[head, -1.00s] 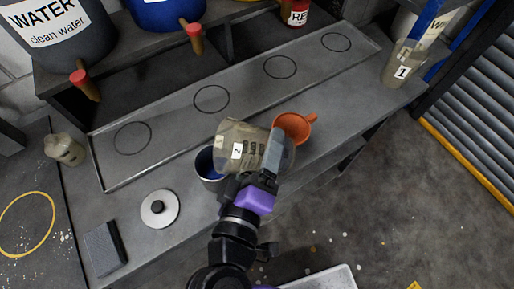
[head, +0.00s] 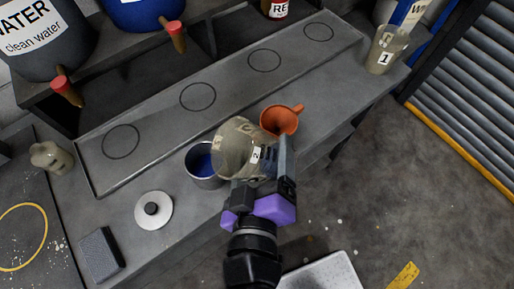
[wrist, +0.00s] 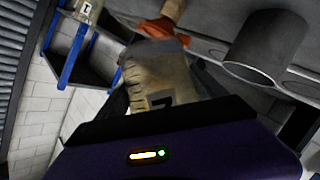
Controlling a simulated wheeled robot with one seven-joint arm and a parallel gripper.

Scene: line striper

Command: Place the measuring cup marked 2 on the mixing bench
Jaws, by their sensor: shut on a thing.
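The measuring cup marked 2 (head: 238,147) is a translucent beige cup with a white label. My gripper (head: 262,182) is shut on it and holds it tilted, over the front part of the grey bench (head: 185,217). The cup also shows in the wrist view (wrist: 162,84), just past my gripper. In the head view the cup overlaps a grey pot with blue inside (head: 199,164) and lies close to an orange funnel (head: 283,118). Whether it touches either is unclear.
A tray with several marked circles (head: 223,75) runs along the bench. A lid (head: 153,210) and a grey block (head: 101,254) lie at the front left. Measuring cup 1 (head: 384,52) stands at the right end. Paint containers with taps, including clean water (head: 40,38), stand behind.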

